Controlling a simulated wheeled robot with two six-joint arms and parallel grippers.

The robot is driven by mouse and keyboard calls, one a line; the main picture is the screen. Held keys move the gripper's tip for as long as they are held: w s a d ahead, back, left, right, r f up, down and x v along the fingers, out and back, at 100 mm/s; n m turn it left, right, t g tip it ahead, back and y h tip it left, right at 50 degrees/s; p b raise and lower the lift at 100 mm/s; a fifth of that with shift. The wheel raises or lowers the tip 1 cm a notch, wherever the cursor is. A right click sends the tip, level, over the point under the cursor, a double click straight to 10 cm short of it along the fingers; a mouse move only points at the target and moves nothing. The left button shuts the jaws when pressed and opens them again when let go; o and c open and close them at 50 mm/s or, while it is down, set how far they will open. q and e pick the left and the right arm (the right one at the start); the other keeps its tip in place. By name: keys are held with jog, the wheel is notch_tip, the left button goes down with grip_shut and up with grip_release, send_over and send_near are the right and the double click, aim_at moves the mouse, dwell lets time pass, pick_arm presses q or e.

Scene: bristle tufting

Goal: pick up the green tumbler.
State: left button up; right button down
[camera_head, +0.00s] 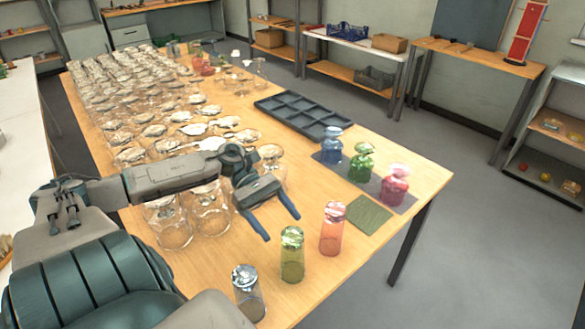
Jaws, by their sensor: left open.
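The green tumbler (292,256) stands upright near the front edge of the wooden table, between a pinkish-red tumbler (333,230) on its right and a bluish-grey clear tumbler (249,295) on its left. My left gripper (282,229) comes in from the left. Its two blue fingers are spread apart with nothing between them. The fingertips are in the air just behind and above the green tumbler in the picture, apart from it as far as I can tell. My right gripper is out of view.
Many clear glasses (145,132) crowd the table's left and far side. A dark divided tray (300,115) lies behind. Blue (332,148), green (361,163) and red (394,187) glass vessels stand on dark mats at right. A green mat (369,215) lies bare beside the red tumbler.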

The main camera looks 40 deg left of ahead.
aim_at(292, 238)
pick_arm(q)
jog(key=shift+p+x, duration=0.8)
jog(key=shift+x, duration=1.45)
jog(key=shift+d+f, duration=0.15)
jog(key=shift+d, duration=0.4)
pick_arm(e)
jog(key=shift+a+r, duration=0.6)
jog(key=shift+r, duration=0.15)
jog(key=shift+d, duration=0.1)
pick_arm(q)
jog(key=shift+c, duration=1.2)
jog(key=c, duration=1)
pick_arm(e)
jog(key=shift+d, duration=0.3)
